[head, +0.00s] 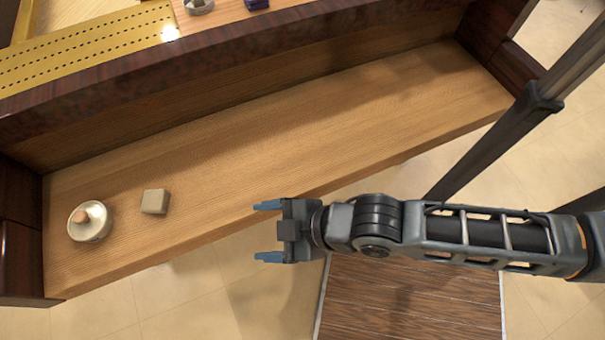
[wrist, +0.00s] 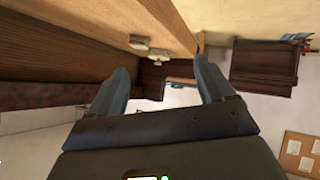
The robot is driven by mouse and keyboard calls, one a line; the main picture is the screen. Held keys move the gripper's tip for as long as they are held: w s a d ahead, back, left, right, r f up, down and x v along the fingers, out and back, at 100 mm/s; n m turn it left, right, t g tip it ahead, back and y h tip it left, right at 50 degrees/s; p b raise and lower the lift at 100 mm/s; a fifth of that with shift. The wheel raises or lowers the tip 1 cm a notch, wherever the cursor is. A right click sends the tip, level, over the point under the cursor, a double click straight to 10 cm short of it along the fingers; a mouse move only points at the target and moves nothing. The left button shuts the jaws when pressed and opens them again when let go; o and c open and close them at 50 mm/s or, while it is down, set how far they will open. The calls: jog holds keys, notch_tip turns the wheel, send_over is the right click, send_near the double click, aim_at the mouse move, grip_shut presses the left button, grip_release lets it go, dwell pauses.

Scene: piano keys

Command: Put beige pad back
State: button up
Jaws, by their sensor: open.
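The beige pad (head: 155,201) is a small block lying on the left part of the wooden key ledge (head: 300,140) in the head view. My gripper (head: 267,231) is open and empty, in front of the ledge's front edge and to the right of the pad. Its two blue fingers point left. In the wrist view my gripper (wrist: 165,85) also shows open, with nothing between the fingers.
A round pale dish (head: 89,222) with a small tan piece on it stands left of the pad. Dark wooden walls close the ledge at both ends and the back. A gold perforated strip (head: 85,50) lies above. The ledge's middle and right are clear.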

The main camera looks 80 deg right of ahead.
jog(key=s+d+r+m+t, duration=0.2)
jog(key=s+r, duration=0.3)
jog(key=r, duration=0.3)
jog(key=s+d+r+m+t, duration=0.1)
jog(key=s+r+m+t, duration=0.1)
jog(key=s+r, duration=0.3)
notch_tip(320, 180, up, 3)
jog(key=shift+d+r+m+h, duration=0.15)
jog(key=shift+d+m+h, duration=0.15)
jog(key=shift+d, duration=0.05)
jog(key=shift+c, duration=0.2)
